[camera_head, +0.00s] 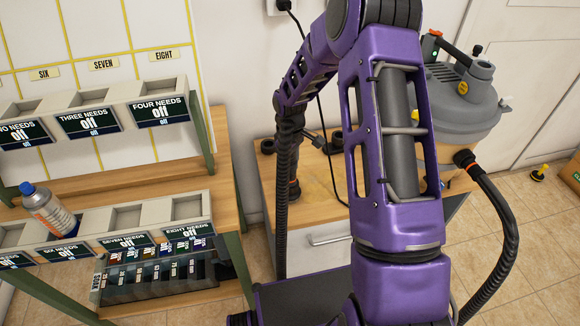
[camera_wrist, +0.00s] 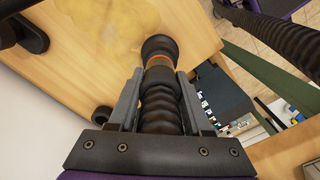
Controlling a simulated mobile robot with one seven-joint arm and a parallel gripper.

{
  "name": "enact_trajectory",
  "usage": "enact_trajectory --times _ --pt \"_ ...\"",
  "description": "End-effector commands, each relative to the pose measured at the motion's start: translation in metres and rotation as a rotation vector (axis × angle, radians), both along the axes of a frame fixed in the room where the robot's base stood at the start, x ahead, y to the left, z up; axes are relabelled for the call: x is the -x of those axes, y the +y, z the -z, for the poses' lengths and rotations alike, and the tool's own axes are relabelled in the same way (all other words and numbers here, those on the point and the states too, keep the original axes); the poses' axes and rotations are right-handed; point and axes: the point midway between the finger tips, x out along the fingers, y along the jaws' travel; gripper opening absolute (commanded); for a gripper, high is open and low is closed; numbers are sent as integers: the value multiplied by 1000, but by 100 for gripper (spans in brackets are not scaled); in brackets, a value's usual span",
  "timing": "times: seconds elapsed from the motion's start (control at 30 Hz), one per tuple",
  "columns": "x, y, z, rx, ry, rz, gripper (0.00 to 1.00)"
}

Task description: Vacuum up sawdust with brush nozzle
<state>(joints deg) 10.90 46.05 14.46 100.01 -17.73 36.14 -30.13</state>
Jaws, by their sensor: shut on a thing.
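In the wrist view my gripper (camera_wrist: 159,88) is shut on the black ribbed vacuum hose end (camera_wrist: 160,108). An orange band and a round black nozzle (camera_wrist: 159,47) stick out past the fingertips. Whether the nozzle has bristles cannot be seen. A pale yellow sawdust patch (camera_wrist: 118,25) lies on the wooden worktop (camera_wrist: 75,80), just ahead and left of the nozzle. In the head view the nozzle end (camera_head: 294,190) points down at the worktop beside the faint sawdust (camera_head: 318,188); contact cannot be told. The grey vacuum (camera_head: 462,95) stands at the right, its hose (camera_head: 500,215) curving down.
Several black fittings (camera_head: 268,146) lie toward the worktop's back edge. A black cord (camera_head: 328,168) hangs from the wall socket. On the left, a shelf stand (camera_head: 228,165) holds grey bins with "off" labels and a blue-capped bottle (camera_head: 48,208).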

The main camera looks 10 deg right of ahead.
Motion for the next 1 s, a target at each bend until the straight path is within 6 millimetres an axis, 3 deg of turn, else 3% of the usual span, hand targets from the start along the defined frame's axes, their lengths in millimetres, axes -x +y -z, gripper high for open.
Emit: enact_trajectory --times 0.6,1.0 --pt "0 -1 -8 0 0 1 0" --pt "0 -29 -8 0 0 2 0"
